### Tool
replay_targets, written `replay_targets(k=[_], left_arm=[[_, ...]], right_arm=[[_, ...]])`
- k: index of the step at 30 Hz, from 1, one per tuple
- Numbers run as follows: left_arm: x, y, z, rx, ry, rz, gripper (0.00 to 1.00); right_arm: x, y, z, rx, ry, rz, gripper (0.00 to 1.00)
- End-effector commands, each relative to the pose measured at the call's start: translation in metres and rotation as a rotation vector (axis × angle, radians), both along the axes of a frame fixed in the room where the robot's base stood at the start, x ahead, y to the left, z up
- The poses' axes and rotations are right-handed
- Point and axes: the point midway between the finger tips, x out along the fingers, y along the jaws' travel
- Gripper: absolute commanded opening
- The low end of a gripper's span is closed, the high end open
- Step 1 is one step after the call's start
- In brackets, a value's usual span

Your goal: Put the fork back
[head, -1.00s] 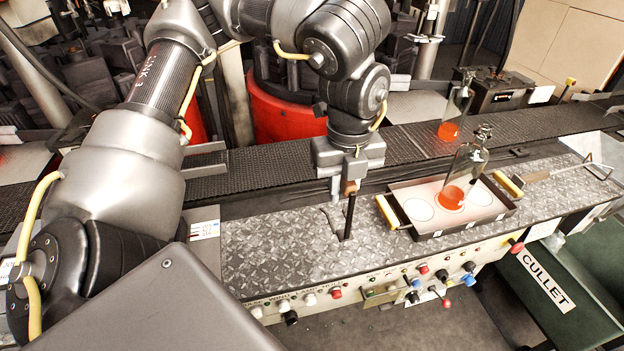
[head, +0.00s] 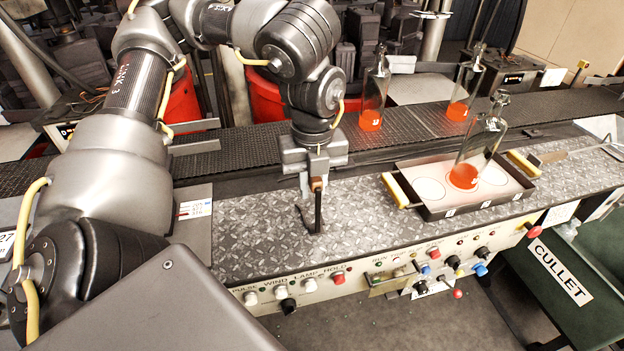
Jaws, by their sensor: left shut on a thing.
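My left gripper (head: 316,178) is shut on a slim dark upright tool (head: 318,212) with a brown upper part; this appears to be the fork. The gripper is above the front of the patterned metal bench top (head: 260,235), left of the shallow tray. The tool's lower end is close to the bench top; I cannot tell whether it touches. Its prongs are not clear. Another long thin metal tool (head: 572,153) lies on the bench right of the tray. My right gripper is out of view.
A tray (head: 435,212) with yellow handles holds a clear bottle (head: 483,140) with a glowing orange base. Two similar bottles (head: 373,90) (head: 465,85) stand on the dark conveyor (head: 240,150) behind. Knobs line the front panel (head: 360,280). A green cullet bin (head: 545,300) is at right.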

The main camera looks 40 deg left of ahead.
Motion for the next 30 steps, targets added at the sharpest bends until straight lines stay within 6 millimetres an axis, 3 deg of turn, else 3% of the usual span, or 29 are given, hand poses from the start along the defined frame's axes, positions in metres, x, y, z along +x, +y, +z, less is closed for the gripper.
replay_targets(k=[5, 12, 13, 17, 26, 30], left_arm=[[0.000, 0.000, 0.000, -0.001, -0.001, 0.000, 0.00], [0.000, 0.000, -0.005, 0.000, 0.000, 0.000, 0.00], [0.000, 0.000, -0.004, 0.000, 0.000, 0.000, 0.24], [0.000, 0.000, -0.004, 0.000, 0.000, 0.000, 0.41], [0.000, 0.000, -0.002, -0.001, -0.001, 0.000, 0.41], [0.001, 0.000, 0.011, 0.001, -0.004, 0.000, 0.41]], right_arm=[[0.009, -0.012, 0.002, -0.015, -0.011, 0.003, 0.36], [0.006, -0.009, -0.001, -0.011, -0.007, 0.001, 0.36], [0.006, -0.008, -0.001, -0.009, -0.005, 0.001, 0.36], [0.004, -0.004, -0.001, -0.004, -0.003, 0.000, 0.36], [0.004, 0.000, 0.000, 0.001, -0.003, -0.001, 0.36], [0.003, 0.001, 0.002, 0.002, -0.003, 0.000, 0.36]])
